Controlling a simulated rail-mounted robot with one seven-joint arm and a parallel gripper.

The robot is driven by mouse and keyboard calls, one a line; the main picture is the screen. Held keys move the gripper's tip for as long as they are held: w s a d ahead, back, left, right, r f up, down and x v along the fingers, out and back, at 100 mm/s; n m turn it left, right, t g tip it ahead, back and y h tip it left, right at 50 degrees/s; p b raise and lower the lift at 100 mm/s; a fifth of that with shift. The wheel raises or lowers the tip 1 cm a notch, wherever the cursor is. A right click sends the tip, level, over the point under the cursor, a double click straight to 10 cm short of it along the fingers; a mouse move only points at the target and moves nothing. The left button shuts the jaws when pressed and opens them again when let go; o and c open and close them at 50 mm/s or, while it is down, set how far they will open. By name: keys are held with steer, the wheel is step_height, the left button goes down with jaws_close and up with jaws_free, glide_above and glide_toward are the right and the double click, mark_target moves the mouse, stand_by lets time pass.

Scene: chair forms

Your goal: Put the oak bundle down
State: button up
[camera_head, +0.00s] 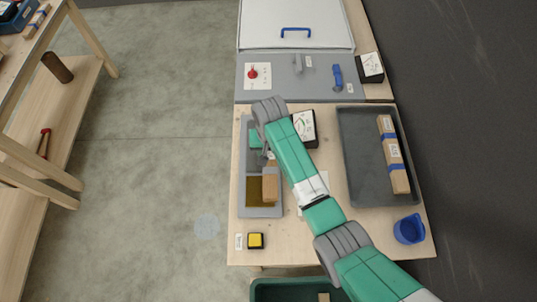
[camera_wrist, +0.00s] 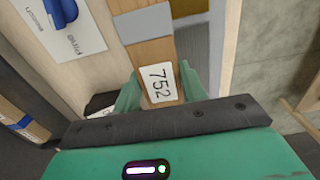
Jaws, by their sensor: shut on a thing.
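My gripper (camera_wrist: 160,88) is shut on a light wooden bundle (camera_wrist: 150,52), seen close up in the wrist view. The bundle has a grey band and a white label reading 752. In the head view the held bundle (camera_head: 270,185) is over the right part of a grey two-part tray (camera_head: 248,214). I cannot tell whether it touches the tray. My gripper is mostly hidden by my arm there.
A dark tray (camera_head: 362,190) at the right holds a blue-banded wooden bundle (camera_head: 393,153). A blue cup (camera_head: 409,229) stands at the front right corner. A yellow-topped block (camera_head: 255,241) sits near the front edge. A grey panel (camera_head: 310,92) with a red knob is behind.

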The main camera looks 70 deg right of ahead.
mark_target(269, 155)
steer(key=shift+w+d+f, duration=0.1)
steer(key=shift+w+d, duration=0.15)
steer(key=shift+d, duration=0.3)
steer(key=shift+f, duration=1.75)
steer(key=shift+a+f+b, duration=0.1)
steer(key=shift+b, duration=0.2)
steer(key=o, duration=1.1)
steer(key=shift+o, duration=0.2)
step_height(269, 155, up, 12)
steer(key=shift+r+p, duration=0.15)
steer(key=shift+p, duration=0.7)
